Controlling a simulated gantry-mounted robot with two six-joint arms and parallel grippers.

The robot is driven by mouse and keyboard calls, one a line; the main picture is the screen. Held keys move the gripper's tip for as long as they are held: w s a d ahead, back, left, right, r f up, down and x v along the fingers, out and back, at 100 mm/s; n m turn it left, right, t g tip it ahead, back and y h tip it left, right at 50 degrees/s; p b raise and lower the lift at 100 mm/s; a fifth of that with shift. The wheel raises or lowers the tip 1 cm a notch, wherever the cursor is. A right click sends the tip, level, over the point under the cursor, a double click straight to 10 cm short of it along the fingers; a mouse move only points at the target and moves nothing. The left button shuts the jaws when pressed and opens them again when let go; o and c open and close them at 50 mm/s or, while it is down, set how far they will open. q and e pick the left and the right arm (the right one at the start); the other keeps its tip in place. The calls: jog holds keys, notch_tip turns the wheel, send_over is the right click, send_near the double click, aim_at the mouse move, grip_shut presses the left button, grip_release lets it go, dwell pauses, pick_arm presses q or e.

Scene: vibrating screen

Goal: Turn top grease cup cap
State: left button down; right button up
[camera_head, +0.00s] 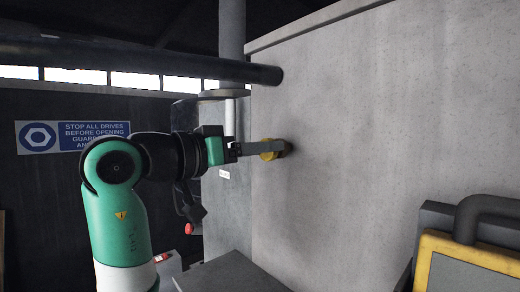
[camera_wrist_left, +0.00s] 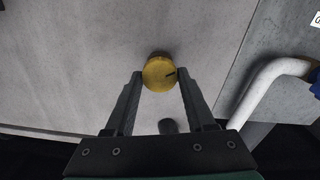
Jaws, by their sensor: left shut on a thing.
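The top grease cup cap (camera_head: 275,149) is a round yellow cap standing out from the grey wall panel. In the left wrist view the cap (camera_wrist_left: 159,74) shows face-on, with a short dark mark on its right side. My left gripper (camera_head: 262,149) reaches it from the left. In the wrist view its two fingertips (camera_wrist_left: 159,76) sit on either side of the cap, and it is shut on it. The fingers hide part of the cap in the head view. My right gripper is not in view.
The grey wall panel (camera_head: 400,130) fills the right. A dark horizontal pipe (camera_head: 150,62) runs above my left arm. A white bent pipe (camera_wrist_left: 268,82) lies right of the cap in the wrist view.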

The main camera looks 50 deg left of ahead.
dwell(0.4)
pick_arm(q)
jog(key=shift+c, duration=1.2)
grip_release()
jog(key=s+b, duration=0.4)
jog(key=s, duration=0.7)
jog(key=shift+s+a+b, duration=0.2)
jog(key=shift+s+b, duration=0.1)
jog(key=shift+b, duration=0.05)
